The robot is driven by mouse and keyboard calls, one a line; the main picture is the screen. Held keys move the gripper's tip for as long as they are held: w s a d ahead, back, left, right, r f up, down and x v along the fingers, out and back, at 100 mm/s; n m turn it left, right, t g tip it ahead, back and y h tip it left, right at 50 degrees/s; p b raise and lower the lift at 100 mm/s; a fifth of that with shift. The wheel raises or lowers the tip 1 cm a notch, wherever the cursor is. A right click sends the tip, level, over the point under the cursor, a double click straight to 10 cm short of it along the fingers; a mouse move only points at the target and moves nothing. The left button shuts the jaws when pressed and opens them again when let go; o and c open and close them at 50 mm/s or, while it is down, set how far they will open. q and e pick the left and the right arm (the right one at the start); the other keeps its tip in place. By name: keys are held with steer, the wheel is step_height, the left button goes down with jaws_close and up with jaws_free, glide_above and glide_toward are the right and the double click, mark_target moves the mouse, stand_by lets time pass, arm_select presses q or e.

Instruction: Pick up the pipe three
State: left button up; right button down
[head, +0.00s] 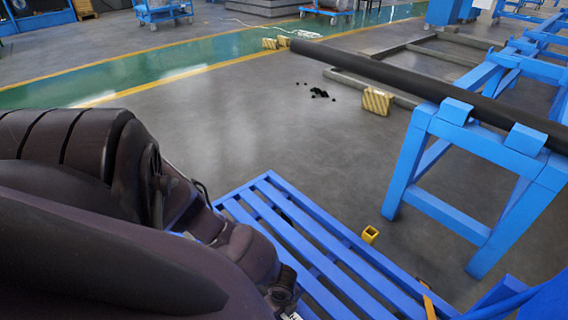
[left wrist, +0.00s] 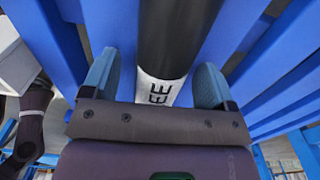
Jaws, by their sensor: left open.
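A black pipe (left wrist: 178,38) with a white band marked with black letters, of which "EE" shows, runs up the middle of the left wrist view. It lies over blue slats. My left gripper (left wrist: 158,62) is open, with one blue-grey finger on each side of the pipe near the white band. The lower end of the band is hidden by the gripper body. In the head view my left arm reaches down at the left and its fingers are out of frame. My right gripper is not in view.
A blue slatted rack (head: 285,235) lies low at the bottom centre. Another long dark pipe (head: 400,78) rests on a blue stand (head: 450,160) at the right. A small yellow bracket (head: 370,234) and a striped block (head: 377,101) are nearby.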

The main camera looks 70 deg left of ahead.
arm_select(q)
steer(key=shift+w+r, duration=0.1)
jaws_close()
stand_by(0.3)
